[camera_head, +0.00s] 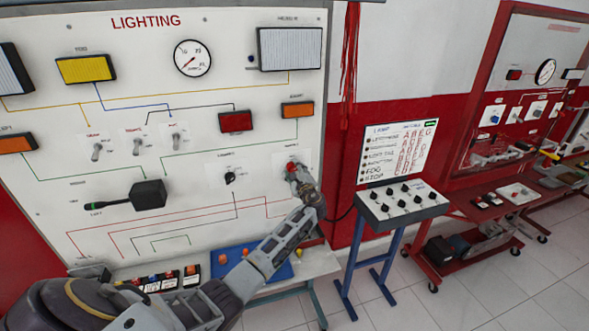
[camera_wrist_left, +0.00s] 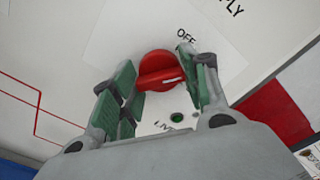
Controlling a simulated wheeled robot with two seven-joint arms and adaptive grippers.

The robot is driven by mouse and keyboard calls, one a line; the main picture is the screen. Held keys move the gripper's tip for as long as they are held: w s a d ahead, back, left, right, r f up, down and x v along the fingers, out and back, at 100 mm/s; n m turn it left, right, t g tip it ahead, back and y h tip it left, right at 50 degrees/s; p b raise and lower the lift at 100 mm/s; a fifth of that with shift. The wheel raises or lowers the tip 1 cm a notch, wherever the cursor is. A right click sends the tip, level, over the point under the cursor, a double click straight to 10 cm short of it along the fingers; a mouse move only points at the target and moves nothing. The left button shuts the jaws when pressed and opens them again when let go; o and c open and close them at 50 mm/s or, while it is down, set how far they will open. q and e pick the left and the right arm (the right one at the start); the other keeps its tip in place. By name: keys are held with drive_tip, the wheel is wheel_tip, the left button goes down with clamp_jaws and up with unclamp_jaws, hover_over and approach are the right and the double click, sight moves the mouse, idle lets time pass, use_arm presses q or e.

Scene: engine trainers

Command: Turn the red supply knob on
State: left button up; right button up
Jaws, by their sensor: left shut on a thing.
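The red supply knob (camera_wrist_left: 160,71) sits on a white plate on the lighting board, and it also shows in the head view (camera_head: 291,171), partly covered by my gripper. The plate reads OFF above the knob and LIVE below it, beside a green round lamp (camera_wrist_left: 177,117). The white mark on the knob points to the right in the wrist view. My left gripper (camera_wrist_left: 160,85) has its green-padded fingers on either side of the knob and is shut on it. In the head view my left gripper (camera_head: 299,181) reaches the board's lower right. My right gripper is not in view.
The white lighting board (camera_head: 200,135) carries toggle switches, a black lever switch (camera_head: 148,194), a small black knob (camera_head: 230,178) and coloured lamps. A bench below holds a blue tray (camera_head: 240,258). A switch console (camera_head: 402,203) on blue legs stands right of the board.

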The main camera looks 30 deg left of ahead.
use_arm(q)
drive_tip(key=shift+f+m, duration=0.15)
drive_tip(key=shift+m, duration=5.15)
drive_tip(key=o, duration=1)
